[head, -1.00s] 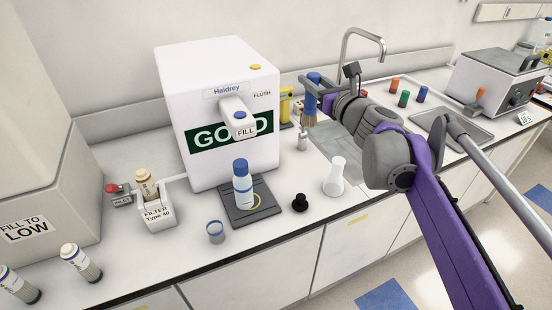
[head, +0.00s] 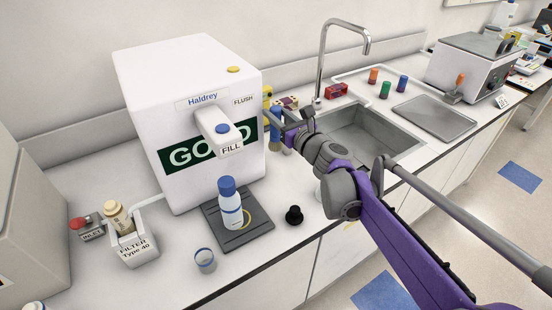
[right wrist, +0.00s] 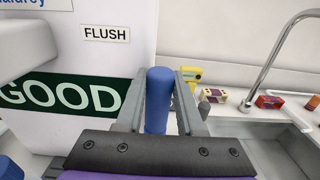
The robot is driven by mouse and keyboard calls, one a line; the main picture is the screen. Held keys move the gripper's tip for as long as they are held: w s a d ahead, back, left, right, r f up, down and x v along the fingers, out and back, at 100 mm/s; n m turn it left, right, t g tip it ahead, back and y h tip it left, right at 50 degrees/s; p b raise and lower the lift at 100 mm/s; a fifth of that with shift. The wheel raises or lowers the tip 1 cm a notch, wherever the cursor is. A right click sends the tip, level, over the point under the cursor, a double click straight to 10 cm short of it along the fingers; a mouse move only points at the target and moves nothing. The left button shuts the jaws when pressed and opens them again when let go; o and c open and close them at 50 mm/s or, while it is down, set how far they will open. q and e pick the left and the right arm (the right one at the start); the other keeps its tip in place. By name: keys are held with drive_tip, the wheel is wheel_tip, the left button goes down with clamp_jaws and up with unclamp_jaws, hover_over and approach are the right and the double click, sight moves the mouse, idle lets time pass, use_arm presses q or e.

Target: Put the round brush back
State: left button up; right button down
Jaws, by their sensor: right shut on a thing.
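The round brush (head: 275,117) has a blue handle and hangs roughly upright beside the right side of the white Haldrey machine (head: 190,110). My right gripper (head: 284,121) is shut on its handle. In the right wrist view the blue handle (right wrist: 158,100) stands between the two grey fingers of the right gripper (right wrist: 160,78). The brush's lower end is small and partly hidden in the head view, so I cannot tell whether it touches anything. No empty holder for it can be made out clearly. My left gripper is not in view.
A yellow object (right wrist: 192,75) stands behind the brush. The sink (head: 375,133) with its tall tap (head: 323,60) lies to the right.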

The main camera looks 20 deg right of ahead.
wheel_tip(320, 180, down, 15)
drive_tip(key=b, duration=0.1)
drive_tip(key=shift+b, duration=0.35)
drive_tip(key=c, duration=1)
unclamp_jaws()
drive_tip(key=shift+f, duration=0.15)
drive_tip(key=o, duration=0.5)
drive_tip(key=s, duration=0.4)
drive_tip(key=s+d, duration=0.1)
drive_tip(key=s, duration=0.3)
drive_tip(key=s+b, duration=0.1)
drive_tip(key=s, duration=0.3)
drive_tip(key=shift+d+r, duration=0.2)
drive_tip(key=shift+d, duration=0.15)
